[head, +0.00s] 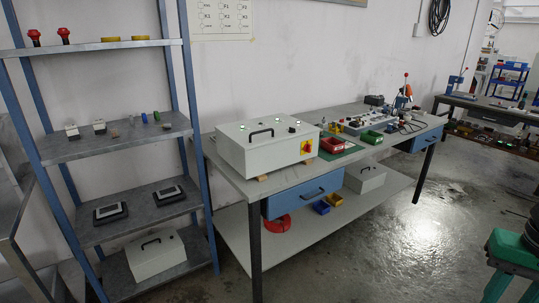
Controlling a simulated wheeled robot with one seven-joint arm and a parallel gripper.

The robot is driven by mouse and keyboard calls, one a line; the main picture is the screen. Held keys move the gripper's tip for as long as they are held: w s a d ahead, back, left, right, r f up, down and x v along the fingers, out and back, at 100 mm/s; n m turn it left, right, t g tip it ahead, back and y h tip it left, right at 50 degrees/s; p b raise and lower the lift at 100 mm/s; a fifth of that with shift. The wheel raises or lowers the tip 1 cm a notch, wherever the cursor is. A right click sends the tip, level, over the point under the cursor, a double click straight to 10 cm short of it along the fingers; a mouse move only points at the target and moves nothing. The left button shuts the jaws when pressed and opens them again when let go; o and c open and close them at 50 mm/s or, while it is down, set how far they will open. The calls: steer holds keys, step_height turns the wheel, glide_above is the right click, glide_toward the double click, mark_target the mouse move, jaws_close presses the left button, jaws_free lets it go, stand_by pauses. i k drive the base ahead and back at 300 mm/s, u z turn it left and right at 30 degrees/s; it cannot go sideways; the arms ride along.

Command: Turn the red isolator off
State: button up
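A red rotary isolator (307,147) on a yellow plate is mounted on the front right of a light grey control box (262,158). The knob is too small to tell its exact position. The box stands on the workbench (232,178), raised on small wooden blocks. Its top has a black handle (260,133) and several lit green lamps. My gripper is not in view.
A blue-framed shelf (160,133) stands left of the bench. A red bin (332,145) and a green bin (371,137) sit right of the box. A blue drawer (300,196) hangs below the bench top. The concrete floor (420,215) in front is clear.

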mark_target(308, 147)
steer(key=u, duration=0.5)
steer(key=i, duration=1)
